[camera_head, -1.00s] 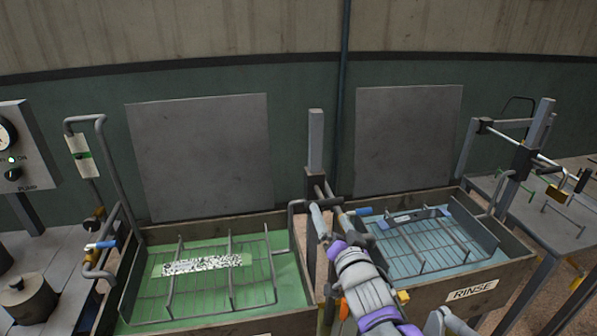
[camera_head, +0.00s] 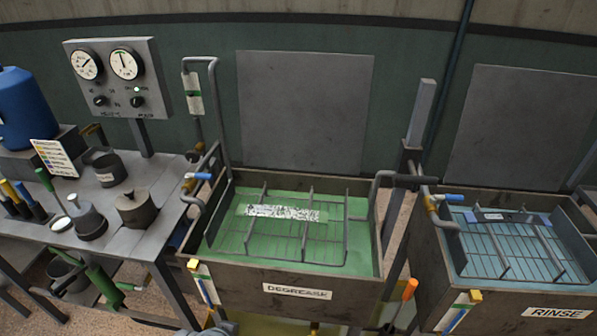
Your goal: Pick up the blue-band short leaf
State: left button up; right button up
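A short flat grey strip with blue at its ends (camera_head: 492,216) lies on the wire rack in the right tank, marked RINSE; it looks like the blue-band short leaf, but it is small in view. A pale strip with dark speckles (camera_head: 283,213) lies on the rack in the left tank, marked DEGREASE. Neither of my grippers is in view. A small grey piece at the bottom edge, left of centre, may be part of my arm.
The degrease tank (camera_head: 330,275) holds green liquid, the rinse tank (camera_head: 475,292) bluish liquid. A post and pipes stand between them. At left, a bench (camera_head: 150,205) carries pots, a gauge panel (camera_head: 118,75) and a blue container (camera_head: 25,108). An orange-handled tool (camera_head: 409,290) is between the tanks.

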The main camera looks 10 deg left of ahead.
aim_at(488, 216)
jog(key=l+u, duration=0.5)
jog(key=u, duration=0.2)
jog(key=l+u, duration=0.45)
jog(key=l, duration=0.2)
jog(key=k+l+u, duration=0.1)
jog(key=l, duration=0.25)
jog(key=k+l+u, duration=0.1)
jog(key=l, duration=0.2)
jog(key=k+l, duration=0.15)
jog(key=l, duration=0.25)
jog(key=k+l, duration=0.1)
jog(key=l, duration=0.25)
jog(key=k+l, duration=0.15)
jog(key=l, duration=0.25)
jog(key=u, duration=0.05)
